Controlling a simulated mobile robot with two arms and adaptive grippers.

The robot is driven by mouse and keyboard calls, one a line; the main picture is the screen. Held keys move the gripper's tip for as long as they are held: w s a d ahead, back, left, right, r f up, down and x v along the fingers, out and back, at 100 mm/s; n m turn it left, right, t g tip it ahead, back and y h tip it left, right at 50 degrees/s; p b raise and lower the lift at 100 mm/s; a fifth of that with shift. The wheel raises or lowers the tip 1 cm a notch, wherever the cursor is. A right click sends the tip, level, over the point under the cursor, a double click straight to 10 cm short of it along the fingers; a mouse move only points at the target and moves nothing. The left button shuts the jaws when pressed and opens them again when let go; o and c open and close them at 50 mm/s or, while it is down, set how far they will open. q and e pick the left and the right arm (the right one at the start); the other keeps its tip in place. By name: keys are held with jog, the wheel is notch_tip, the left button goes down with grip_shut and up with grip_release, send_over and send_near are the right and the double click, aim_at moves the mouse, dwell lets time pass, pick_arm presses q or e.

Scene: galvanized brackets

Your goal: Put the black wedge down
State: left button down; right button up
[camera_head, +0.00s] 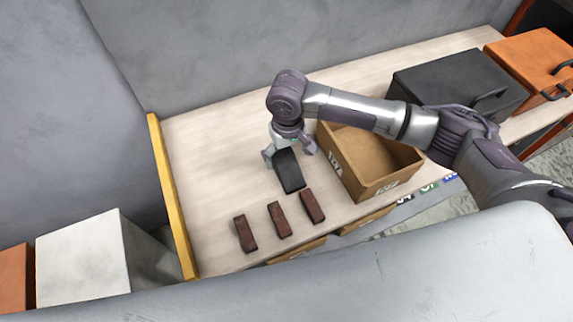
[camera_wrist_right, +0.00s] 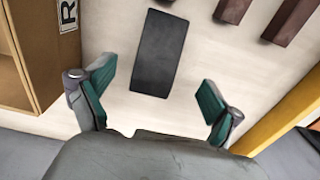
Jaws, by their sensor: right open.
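The black wedge (camera_head: 289,172) lies on the light wooden tabletop, just left of the open cardboard box. It also shows in the right wrist view (camera_wrist_right: 159,53) as a dark rectangle, beyond the fingertips and with bare table around it. My right gripper (camera_head: 288,154) is above the far end of the wedge in the head view. In the right wrist view its two fingers (camera_wrist_right: 157,90) are spread wide, with nothing between their pads. The far end of the wedge is partly hidden by the gripper in the head view. My left gripper is not in view.
Three dark red-brown blocks (camera_head: 278,219) lie in a row near the table's front edge. The open cardboard box (camera_head: 398,178) stands right of the wedge. A black case (camera_head: 455,80) and an orange case (camera_head: 535,62) stand farther right. A yellow strip (camera_head: 172,195) edges the left side. The table's left part is clear.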

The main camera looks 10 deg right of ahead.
aim_at(287, 163)
jog(key=shift+w+f, duration=0.1)
jog(key=shift+f, duration=0.85)
jog(key=shift+w+f+p, duration=0.2)
jog(key=shift+f+p, duration=0.05)
jog(key=shift+f, duration=0.4)
jog(key=shift+w+f+p, duration=0.2)
jog(key=shift+f, duration=0.4)
notch_tip(287, 163, down, 2)
jog(key=shift+w+f, duration=0.1)
jog(key=shift+f, duration=0.25)
jog(key=shift+c, duration=0.6)
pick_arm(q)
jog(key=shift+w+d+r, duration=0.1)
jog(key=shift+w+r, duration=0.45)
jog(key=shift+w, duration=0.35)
pick_arm(e)
grip_shut()
